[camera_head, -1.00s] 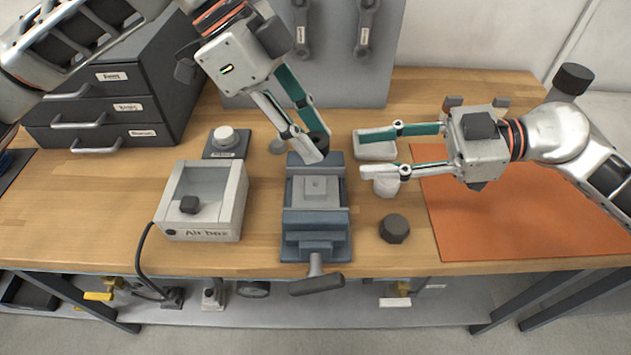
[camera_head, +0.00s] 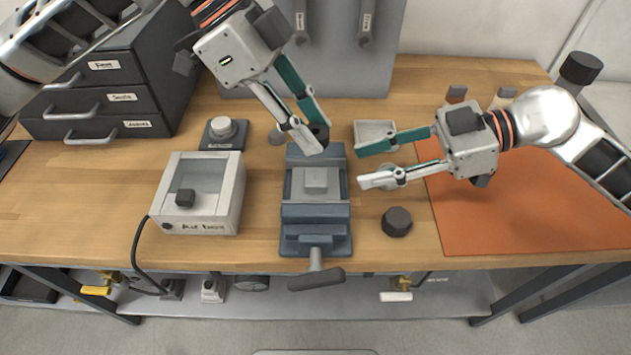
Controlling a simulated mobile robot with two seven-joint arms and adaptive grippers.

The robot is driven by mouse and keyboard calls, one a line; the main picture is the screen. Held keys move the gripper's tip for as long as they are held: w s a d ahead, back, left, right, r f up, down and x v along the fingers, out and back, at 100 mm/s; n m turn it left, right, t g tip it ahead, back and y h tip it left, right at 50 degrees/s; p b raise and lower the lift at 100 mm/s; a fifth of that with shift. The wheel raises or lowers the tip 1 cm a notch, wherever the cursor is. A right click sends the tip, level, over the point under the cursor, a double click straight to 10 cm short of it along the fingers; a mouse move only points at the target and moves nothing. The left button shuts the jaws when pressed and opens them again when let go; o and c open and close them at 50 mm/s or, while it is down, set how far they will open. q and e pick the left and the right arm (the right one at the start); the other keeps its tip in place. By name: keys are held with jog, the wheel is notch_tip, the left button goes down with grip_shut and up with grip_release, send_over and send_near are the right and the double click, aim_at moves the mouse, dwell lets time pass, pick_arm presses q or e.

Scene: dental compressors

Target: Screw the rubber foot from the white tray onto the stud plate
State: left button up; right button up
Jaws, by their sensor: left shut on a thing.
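My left gripper (camera_head: 317,140) is shut on the dark round rubber foot (camera_head: 320,130), just above the back edge of the vise. The fingers partly hide the foot. The stud plate (camera_head: 317,180) is a grey block in the jaws of the blue-grey vise (camera_head: 316,212); I cannot make out its stud clearly. The white tray (camera_head: 374,130) stands right of the vise and looks empty inside. My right gripper (camera_head: 362,166) is open, its fingers pointing left, in front of the tray and right of the vise.
A dark faceted knob (camera_head: 397,222) stands right of the vise. An orange mat (camera_head: 530,205) covers the right side.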

aim_at(316, 177)
jog(key=x, duration=0.8)
jog(key=shift+a+f, duration=0.1)
jog(key=shift+a, duration=0.2)
grip_shut()
